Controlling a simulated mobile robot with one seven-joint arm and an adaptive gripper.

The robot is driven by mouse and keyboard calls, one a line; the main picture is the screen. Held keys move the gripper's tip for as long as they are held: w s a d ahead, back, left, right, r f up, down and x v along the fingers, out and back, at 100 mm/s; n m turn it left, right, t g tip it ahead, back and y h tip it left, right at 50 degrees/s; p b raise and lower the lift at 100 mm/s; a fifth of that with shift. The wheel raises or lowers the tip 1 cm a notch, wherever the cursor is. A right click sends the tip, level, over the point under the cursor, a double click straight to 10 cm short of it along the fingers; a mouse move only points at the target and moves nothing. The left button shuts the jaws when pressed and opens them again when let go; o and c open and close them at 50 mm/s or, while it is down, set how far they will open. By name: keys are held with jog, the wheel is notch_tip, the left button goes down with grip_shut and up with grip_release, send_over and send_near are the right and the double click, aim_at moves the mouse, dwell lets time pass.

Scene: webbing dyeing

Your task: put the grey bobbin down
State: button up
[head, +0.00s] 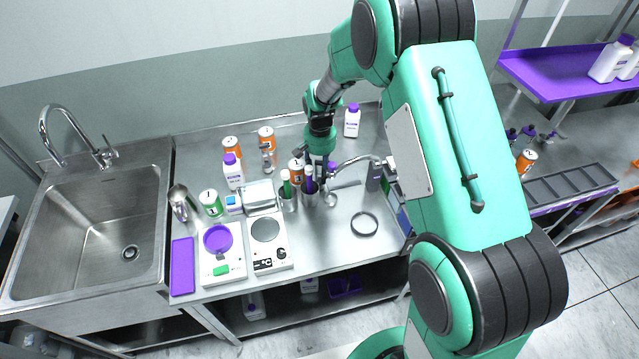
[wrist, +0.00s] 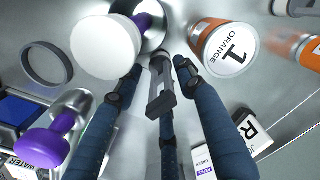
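The grey bobbin (wrist: 160,88) shows in the middle of the wrist view, between the blue fingers of my gripper (wrist: 158,68). It has wider ends and a narrow middle. The fingers are drawn in around it, though the exact contact is hard to see. In the head view my gripper (head: 323,168) points down over the steel worktop (head: 335,245), just behind the metal cups with handled tools. There the bobbin cannot be made out among the fingers and nearby items.
An orange-labelled jar (wrist: 222,50) stands close on the right of the fingers. A white-ended purple tool (wrist: 105,45) in a metal cup stands close on the left. A dark ring (head: 365,223) lies on clear worktop. Scales (head: 267,258) and a sink (head: 90,240) are left.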

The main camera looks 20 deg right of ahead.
aim_at(319, 162)
jog(key=shift+f+b, duration=0.45)
jog(key=shift+f, duration=2.15)
grip_shut()
jog(key=shift+r+p, duration=0.7)
jog(key=shift+r, duration=4.3)
